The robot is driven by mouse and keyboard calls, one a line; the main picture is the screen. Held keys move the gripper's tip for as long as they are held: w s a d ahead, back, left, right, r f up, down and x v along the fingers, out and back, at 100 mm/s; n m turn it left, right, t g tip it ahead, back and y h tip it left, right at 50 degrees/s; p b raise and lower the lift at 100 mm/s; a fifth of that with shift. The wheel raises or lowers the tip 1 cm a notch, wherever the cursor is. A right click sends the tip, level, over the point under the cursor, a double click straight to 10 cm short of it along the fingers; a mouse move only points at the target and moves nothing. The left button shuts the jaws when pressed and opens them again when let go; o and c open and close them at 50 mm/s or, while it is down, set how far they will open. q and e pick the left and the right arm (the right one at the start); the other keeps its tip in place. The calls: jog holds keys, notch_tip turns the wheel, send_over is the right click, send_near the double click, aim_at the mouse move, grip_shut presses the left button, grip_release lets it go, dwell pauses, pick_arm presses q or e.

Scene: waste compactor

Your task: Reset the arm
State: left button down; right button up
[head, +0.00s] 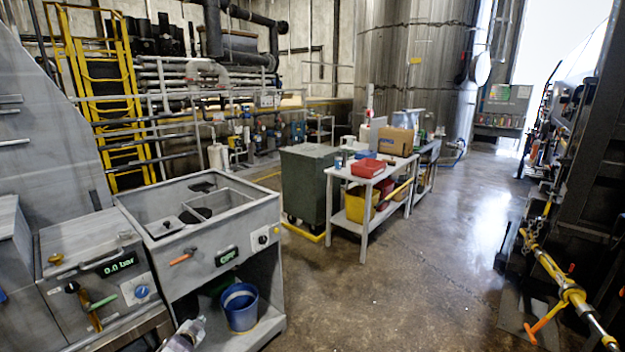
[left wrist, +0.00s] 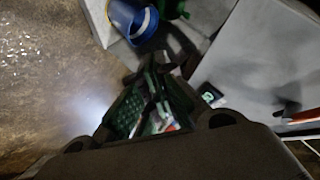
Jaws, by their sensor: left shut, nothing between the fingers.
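My left gripper (head: 187,334) shows only in part at the bottom edge of the head view, in front of the grey machine's open shelf. In the left wrist view its dark fingers (left wrist: 160,88) are together, with nothing seen held. The grey machine (head: 205,222) has a basin-like top, an orange handle and a small "OFF" display (head: 227,255). Left of it a grey panel has a "0.0 bar" display (head: 115,264), a green-handled lever and a blue knob (head: 142,291). My right gripper is not in view.
A blue bucket (head: 240,308) stands on the machine's lower shelf, close to my left gripper. A green bin (head: 306,182) and a white table (head: 352,174) with a red tray and a cardboard box stand farther back. Bare floor (head: 420,270) lies open to the right.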

pick_arm(q)
jog(key=s+d+f+n+g+h, duration=0.1)
jog(key=s+d+f+n+g, duration=0.15)
jog(key=s+f, duration=1.15)
jog(key=s+d+f+n+g, duration=0.1)
jog(key=s+d+f+g, duration=0.2)
jog(key=s+f, duration=1.05)
jog(key=s+d+f+g, duration=0.1)
jog(key=s+d+f, duration=0.2)
jog(key=s, duration=1)
jog(key=s+d+f+g, duration=0.2)
jog(key=s+d+f, duration=0.2)
jog(key=s, duration=0.9)
jog(key=s+d+f+g+h, duration=0.1)
jog(key=s+d+f+g, duration=0.1)
jog(key=s, duration=1.1)
notch_tip(320, 180, down, 2)
jog(key=shift+s+d+f+n, duration=0.15)
jog(key=shift+s+d+n, duration=0.25)
jog(key=shift+d, duration=0.4)
